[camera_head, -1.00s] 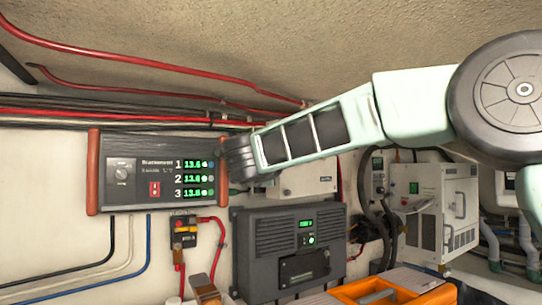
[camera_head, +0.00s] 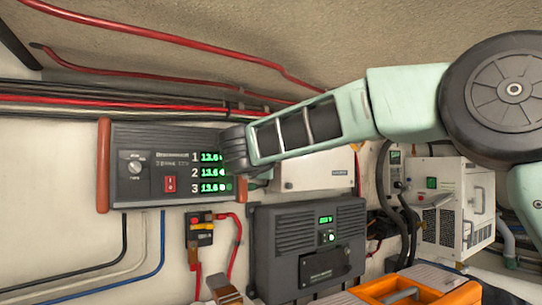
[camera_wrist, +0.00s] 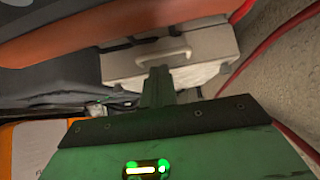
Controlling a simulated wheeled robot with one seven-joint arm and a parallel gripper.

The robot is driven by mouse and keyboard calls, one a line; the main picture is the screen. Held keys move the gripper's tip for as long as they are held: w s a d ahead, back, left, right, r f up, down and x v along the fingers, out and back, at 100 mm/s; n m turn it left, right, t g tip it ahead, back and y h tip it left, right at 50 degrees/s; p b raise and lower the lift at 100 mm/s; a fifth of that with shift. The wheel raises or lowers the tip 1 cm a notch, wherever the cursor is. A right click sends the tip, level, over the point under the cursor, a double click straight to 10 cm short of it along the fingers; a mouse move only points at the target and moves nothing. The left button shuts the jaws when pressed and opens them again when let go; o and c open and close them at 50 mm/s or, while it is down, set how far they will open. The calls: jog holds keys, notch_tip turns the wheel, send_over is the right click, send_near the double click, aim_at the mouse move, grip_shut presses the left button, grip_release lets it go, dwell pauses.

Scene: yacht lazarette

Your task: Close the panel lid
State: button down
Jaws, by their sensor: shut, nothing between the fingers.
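A dark grey instrument panel (camera_head: 150,165) with three green readouts, a knob and a red switch hangs on the wall at the left. My gripper (camera_wrist: 157,88) shows shut and empty in the wrist view, in front of a pale box with a handle (camera_wrist: 172,57). A red-brown strip (camera_wrist: 90,32) crosses above it; touching or apart cannot be told. In the head view my wrist overlaps the panel's right side and mostly hides the fingers.
A dark grey unit (camera_head: 305,245) is below the arm, with an orange toolbox (camera_head: 375,292) in front. A white box (camera_head: 318,172) is on the wall behind my arm. A white cabinet (camera_head: 455,200) stands at the right. Red hoses (camera_head: 180,75) run above the panel.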

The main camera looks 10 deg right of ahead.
jog(key=b+v, duration=0.7)
jog(key=v, duration=1)
jog(key=shift+s, duration=0.2)
